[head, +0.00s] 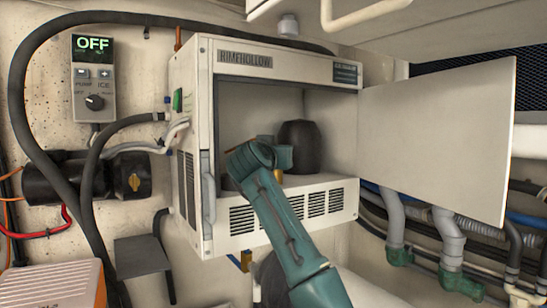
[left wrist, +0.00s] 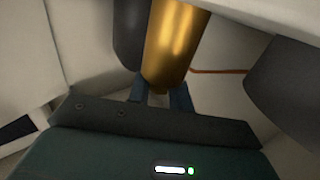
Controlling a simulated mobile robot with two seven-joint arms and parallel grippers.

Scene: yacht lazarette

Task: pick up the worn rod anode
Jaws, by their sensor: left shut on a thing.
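My left gripper (left wrist: 158,92) is shut on a brass-coloured cylinder (left wrist: 175,42), which stands up between its two fingers in the left wrist view. I cannot tell from its look whether this is the worn rod anode. In the head view my teal left arm reaches into the open white cabinet (head: 228,238). Its gripper (head: 281,152) is inside, in front of a dark rounded cylinder (head: 301,146). Only a small brass-coloured patch shows by the gripper there; the wrist hides the rest. My right gripper is not in view.
The cabinet door (head: 438,140) stands open to the right. A control box reading OFF (head: 93,78) hangs on the left wall. Black hoses (head: 22,105) run beside the cabinet. Pipes (head: 450,235) run below the door. An orange-edged case (head: 52,285) stands at lower left.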

